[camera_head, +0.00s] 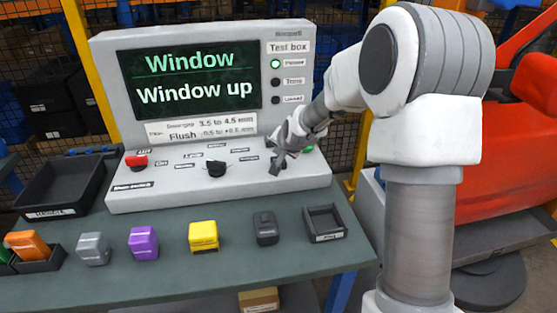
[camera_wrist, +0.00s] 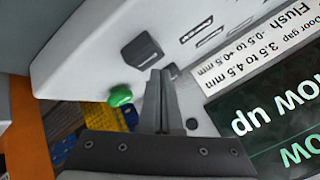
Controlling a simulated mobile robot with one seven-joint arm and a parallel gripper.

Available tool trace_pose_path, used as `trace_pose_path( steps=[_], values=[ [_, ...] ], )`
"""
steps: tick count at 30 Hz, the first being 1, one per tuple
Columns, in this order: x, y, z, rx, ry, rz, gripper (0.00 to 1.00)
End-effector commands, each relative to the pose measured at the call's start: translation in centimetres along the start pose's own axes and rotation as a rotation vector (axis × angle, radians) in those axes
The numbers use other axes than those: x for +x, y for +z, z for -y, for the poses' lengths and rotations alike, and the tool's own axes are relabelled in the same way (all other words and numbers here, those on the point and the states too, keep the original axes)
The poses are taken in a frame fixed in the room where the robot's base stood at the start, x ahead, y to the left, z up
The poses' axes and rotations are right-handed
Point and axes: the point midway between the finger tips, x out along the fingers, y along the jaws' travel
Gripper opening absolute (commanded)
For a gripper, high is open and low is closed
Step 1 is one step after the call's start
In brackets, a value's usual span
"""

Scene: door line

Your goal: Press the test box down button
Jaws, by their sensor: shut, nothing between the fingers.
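The test box (camera_head: 130,55) is a pale grey console on the table, its screen (camera_head: 190,80) reading "Window" and "Window up". My gripper (camera_head: 277,166) is shut and empty, pointing down at the right part of the sloped panel. In the wrist view my closed fingers (camera_wrist: 160,74) end beside a dark block-shaped switch (camera_wrist: 142,52) with pale markings. Contact cannot be told. A green button (camera_wrist: 120,97) lies near the fingers; it also shows at the panel's right (camera_head: 308,149). No label reading "down" is legible, and my gripper partly hides this area in the head view.
The panel also carries a red button (camera_head: 136,159) and a black knob (camera_head: 216,168). Grey, purple (camera_head: 144,243), yellow (camera_head: 203,236) and dark blocks line the table front. An empty small tray (camera_head: 324,237) sits front right, a larger black tray (camera_head: 62,185) left.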

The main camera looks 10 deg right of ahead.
Motion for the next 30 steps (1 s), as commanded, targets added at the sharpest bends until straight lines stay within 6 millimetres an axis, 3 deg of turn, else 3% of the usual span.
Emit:
trace_pose_path(
  steps=[30],
  values=[
    [0.50,0.36,-0.37,0.000,0.000,0.000,0.00]
  ],
)
